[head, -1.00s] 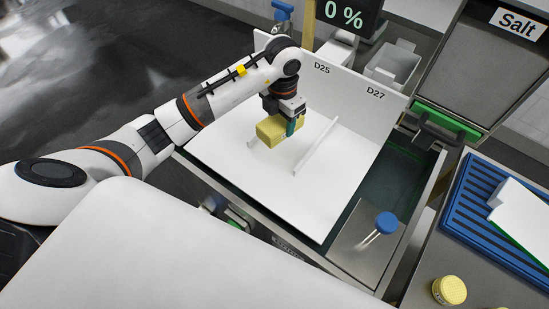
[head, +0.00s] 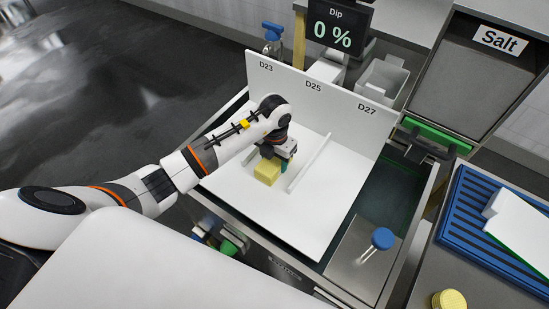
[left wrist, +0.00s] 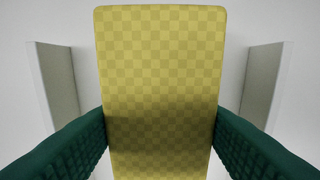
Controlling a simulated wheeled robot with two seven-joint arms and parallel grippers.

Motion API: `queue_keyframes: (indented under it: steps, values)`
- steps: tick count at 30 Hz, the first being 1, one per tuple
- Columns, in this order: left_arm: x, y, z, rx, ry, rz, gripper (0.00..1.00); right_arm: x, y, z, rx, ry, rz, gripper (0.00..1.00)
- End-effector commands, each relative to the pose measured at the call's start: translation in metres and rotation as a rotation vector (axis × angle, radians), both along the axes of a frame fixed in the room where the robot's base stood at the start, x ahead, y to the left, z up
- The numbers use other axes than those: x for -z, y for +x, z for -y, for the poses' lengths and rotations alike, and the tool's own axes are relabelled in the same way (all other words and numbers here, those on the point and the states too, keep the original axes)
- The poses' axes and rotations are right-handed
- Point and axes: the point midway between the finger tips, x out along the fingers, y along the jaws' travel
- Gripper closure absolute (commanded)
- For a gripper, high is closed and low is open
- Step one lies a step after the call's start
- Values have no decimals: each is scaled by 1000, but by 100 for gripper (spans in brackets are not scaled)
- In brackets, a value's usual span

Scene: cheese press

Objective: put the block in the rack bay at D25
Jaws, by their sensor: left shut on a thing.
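The yellow block (head: 267,173) is low over or on the white rack (head: 290,222), in the middle bay below the D25 label (head: 313,87). I cannot tell whether it touches the rack floor. My left gripper (head: 284,164) is shut on it. In the left wrist view the block (left wrist: 160,80) has a checkered face, with the green fingers (left wrist: 160,140) on its two sides. A divider stands on each side of it, the left one (left wrist: 57,90) and the right one (left wrist: 265,85), both apart from the block. My right gripper is not in view.
The right divider (head: 309,163) also shows in the head view. The rack's back panel carries D23 and D27 labels. A blue-knobbed handle (head: 382,240) is at the right, with a blue slatted tray (head: 500,225) beyond it. A display (head: 338,28) reads Dip 0 %.

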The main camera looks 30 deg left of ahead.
Motion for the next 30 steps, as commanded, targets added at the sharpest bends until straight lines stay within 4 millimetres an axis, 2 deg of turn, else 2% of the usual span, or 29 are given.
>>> queue_keyframes:
  steps: [9, 10, 13, 24, 26, 30]
  values:
    - [2, 1, 0, 1, 1, 3, 80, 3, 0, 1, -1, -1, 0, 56]
    - [2, 1, 0, 0, 1, 2, 43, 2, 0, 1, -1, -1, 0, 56]
    - [1, 1, 0, 0, 0, 2, 26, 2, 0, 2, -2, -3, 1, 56]
    - [-4, 1, 0, 0, -1, 4, 26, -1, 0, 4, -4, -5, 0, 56]
    - [-11, 2, 0, 1, -1, 7, 26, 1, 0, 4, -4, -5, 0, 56]
    - [-37, 2, 0, 1, 0, 8, 26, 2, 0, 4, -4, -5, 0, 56]
